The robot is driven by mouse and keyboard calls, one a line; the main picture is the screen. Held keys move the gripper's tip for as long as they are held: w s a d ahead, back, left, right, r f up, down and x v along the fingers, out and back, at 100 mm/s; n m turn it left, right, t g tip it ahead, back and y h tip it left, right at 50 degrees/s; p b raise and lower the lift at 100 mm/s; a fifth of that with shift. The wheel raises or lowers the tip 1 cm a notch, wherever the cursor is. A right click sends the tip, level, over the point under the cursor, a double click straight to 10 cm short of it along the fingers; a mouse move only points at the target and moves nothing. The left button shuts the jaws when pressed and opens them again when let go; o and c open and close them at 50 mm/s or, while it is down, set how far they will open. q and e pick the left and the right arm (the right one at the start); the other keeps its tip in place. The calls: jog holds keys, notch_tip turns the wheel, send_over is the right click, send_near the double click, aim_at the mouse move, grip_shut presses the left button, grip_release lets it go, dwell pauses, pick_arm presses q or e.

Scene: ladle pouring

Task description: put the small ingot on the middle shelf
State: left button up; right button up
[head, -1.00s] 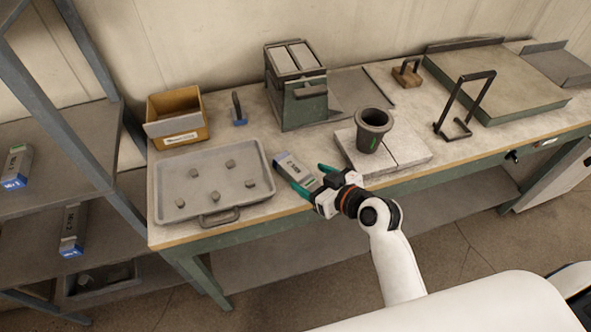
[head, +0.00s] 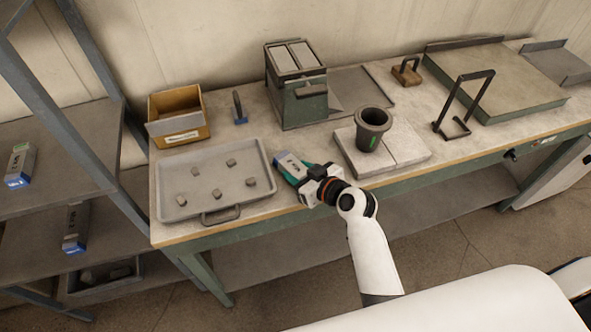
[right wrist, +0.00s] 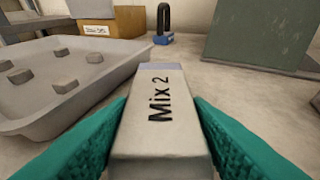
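A small grey ingot (head: 290,165) with a blue end lies near the front of the bench, right of the grey tray. In the right wrist view the ingot (right wrist: 160,110) reads "Mix 2". My right gripper (head: 301,172) is at the ingot, with its green fingers (right wrist: 160,112) on either side of it. I cannot tell whether they press on it. A shelf rack stands at the left. One shelf (head: 65,160) holds an ingot (head: 20,165), and the shelf below (head: 35,245) holds another ingot (head: 75,228). My left gripper is not in view.
The grey tray (head: 180,208) holds several small lumps. Behind are a cardboard box (head: 180,130), a blue-based upright handle (head: 239,108) and a green box (head: 302,110). A dark crucible (head: 372,130) stands on pale slabs (head: 410,150). A rack post (head: 130,205) stands beside the bench.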

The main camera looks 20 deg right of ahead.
aim_at(299, 171)
grip_shut()
notch_tip(299, 171, up, 10)
jog(key=shift+r, duration=0.1)
jog(key=s+d+r+m+t+h, duration=0.1)
jog(key=s+d+r+m+h, duration=0.3)
jog(key=s+r+h, duration=0.1)
jog(key=shift+s+d+r+m, duration=0.3)
jog(key=shift+s+r+m, duration=0.1)
jog(key=shift+s, duration=0.5)
